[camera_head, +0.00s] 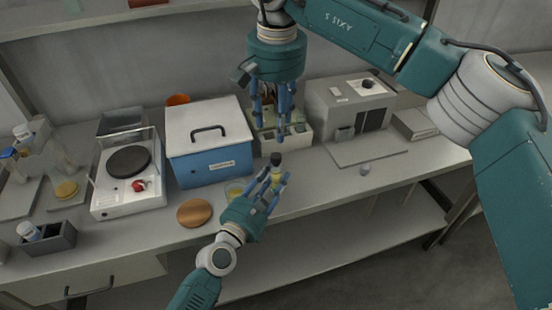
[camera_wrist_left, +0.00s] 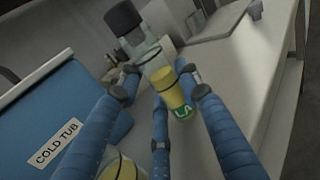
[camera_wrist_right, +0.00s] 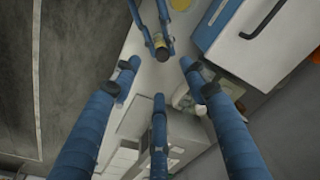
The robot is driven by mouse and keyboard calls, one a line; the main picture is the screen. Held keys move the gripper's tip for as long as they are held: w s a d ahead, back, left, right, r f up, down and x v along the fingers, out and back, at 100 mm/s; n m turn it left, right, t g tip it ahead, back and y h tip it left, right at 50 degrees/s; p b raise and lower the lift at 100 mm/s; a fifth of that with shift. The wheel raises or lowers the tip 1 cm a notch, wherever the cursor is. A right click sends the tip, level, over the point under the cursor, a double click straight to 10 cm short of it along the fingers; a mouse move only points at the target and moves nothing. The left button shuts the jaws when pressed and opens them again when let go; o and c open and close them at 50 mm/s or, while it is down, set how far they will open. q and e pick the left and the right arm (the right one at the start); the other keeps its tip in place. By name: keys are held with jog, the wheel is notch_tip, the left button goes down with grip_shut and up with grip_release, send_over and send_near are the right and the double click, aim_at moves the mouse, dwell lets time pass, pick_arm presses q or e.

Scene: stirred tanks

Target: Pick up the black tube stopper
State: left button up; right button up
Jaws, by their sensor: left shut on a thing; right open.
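The black tube stopper (camera_head: 275,159) sits in the top of a clear tube with a yellow-green label (camera_wrist_left: 172,92). In the left wrist view the stopper (camera_wrist_left: 123,17) shows at the upper left, on the tube's end. My left gripper (camera_head: 270,181) is shut around the tube below the stopper and holds it roughly upright near the bench's front edge. My right gripper (camera_head: 278,135) points down above the stopper, open and empty. In the right wrist view the stopper (camera_wrist_right: 162,53) shows end-on just beyond its spread fingers, apart from them.
A blue cold tub (camera_head: 210,165) with a white lid stands left of the grippers. A grey machine (camera_head: 345,105) stands right behind. A cork disc (camera_head: 194,212) and a small beaker (camera_head: 235,190) are near the front edge. A hot plate (camera_head: 115,190) is farther left.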

jog(key=n, duration=0.4)
send_over(276, 155)
jog(key=s, duration=0.2)
notch_tip(276, 155, down, 6)
jog(key=f, duration=0.1)
jog(key=w+f, duration=0.1)
jog(key=f, duration=0.3)
jog(key=shift+w+f, duration=0.2)
jog(key=shift+w, duration=0.2)
jog(key=c, duration=0.8)
